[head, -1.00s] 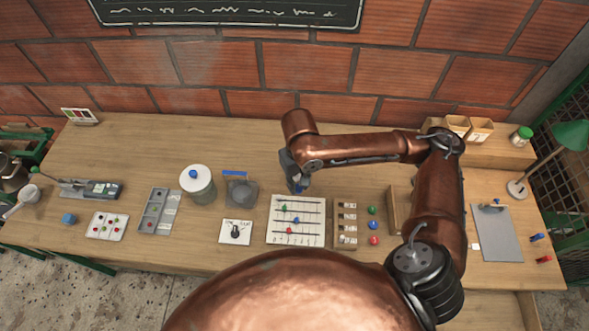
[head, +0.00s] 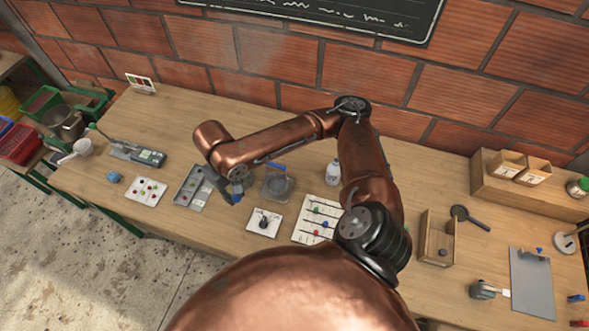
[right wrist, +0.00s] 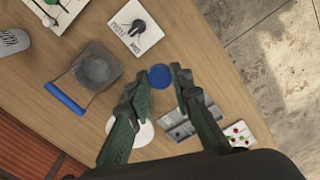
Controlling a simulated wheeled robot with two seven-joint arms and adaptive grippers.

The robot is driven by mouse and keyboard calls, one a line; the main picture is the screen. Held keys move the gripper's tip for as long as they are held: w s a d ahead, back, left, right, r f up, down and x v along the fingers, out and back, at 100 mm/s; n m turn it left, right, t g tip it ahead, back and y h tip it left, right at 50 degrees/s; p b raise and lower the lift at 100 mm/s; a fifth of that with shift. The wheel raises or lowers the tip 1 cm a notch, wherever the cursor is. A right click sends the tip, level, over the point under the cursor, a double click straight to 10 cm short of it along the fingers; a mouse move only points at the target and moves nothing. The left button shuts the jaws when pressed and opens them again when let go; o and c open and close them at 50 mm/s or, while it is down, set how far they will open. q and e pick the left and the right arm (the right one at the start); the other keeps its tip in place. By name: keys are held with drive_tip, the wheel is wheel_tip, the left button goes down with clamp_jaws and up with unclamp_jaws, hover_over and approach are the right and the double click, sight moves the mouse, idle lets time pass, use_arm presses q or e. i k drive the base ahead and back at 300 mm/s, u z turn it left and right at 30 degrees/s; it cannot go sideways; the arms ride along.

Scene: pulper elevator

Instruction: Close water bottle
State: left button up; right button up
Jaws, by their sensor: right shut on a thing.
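My right gripper (head: 234,194) is shut on a round blue cap, held above the table's front part. In the right wrist view the blue cap (right wrist: 159,76) sits between the tips of my right gripper (right wrist: 159,70). A small pale bottle (head: 332,172) stands right of the dark square dish; its lettered side also shows in the right wrist view (right wrist: 12,40). I cannot tell whether its mouth is open. A white round top (right wrist: 145,134) lies partly behind a finger; in the head view my arm hides that spot. My left gripper is not in view.
A dark square dish with a blue handle (head: 277,184) and a dial card (head: 264,222) are close to the right gripper. A grey tray (head: 191,186) and a slider board (head: 312,231) flank them. A wooden box (head: 436,238) stands further right.

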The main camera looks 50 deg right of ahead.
sight(333, 174)
drive_tip(key=u, duration=0.2)
drive_tip(key=k, duration=0.9)
drive_tip(key=z, duration=1.65)
